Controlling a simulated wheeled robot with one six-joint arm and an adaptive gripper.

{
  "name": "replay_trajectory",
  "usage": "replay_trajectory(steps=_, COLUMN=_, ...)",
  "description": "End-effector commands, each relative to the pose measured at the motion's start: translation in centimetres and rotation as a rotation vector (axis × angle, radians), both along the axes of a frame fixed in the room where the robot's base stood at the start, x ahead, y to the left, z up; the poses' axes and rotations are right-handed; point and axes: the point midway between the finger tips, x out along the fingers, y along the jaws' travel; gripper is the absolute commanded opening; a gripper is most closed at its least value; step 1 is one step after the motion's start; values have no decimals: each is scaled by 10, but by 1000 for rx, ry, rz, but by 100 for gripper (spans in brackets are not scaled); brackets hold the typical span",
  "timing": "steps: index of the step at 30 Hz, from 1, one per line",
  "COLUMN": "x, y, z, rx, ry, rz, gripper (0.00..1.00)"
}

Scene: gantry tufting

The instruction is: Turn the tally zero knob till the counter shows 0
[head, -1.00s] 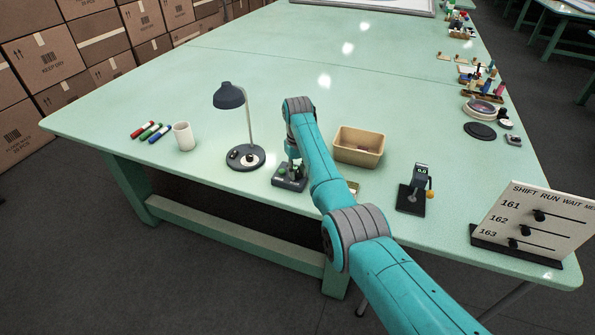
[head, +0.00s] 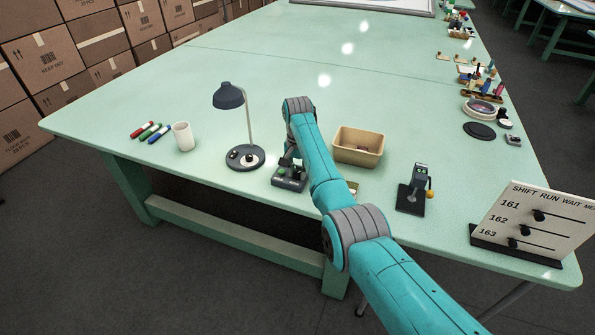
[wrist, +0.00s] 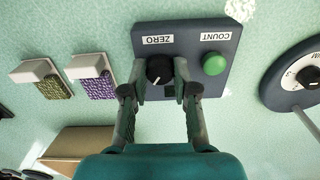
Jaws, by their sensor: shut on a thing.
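The tally box (head: 289,183) is a dark block on the near side of the pale green table, between the lamp and the tan bin. In the wrist view its panel (wrist: 200,42) has a black knob (wrist: 158,68) by a ZERO label and a green button (wrist: 214,64) by a COUNT label. My gripper (wrist: 161,78) is shut on the knob, one finger on either side. In the head view my arm partly hides the box. I cannot read any counter digits on it in either view.
A desk lamp (head: 245,157) stands close left of the box, with a white cup (head: 183,136) and several markers beyond. A tan bin (head: 358,147) and a small dark gauge (head: 414,196) stand to the right. Two carpet swatches (wrist: 94,88) lie beside the box.

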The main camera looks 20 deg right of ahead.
Motion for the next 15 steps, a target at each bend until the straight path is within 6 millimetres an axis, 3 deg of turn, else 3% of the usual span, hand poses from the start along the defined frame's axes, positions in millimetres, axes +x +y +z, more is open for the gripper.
replay_trajectory(steps=15, x=0, y=0, z=0, rx=-1, ry=-1, rz=-93, gripper=0)
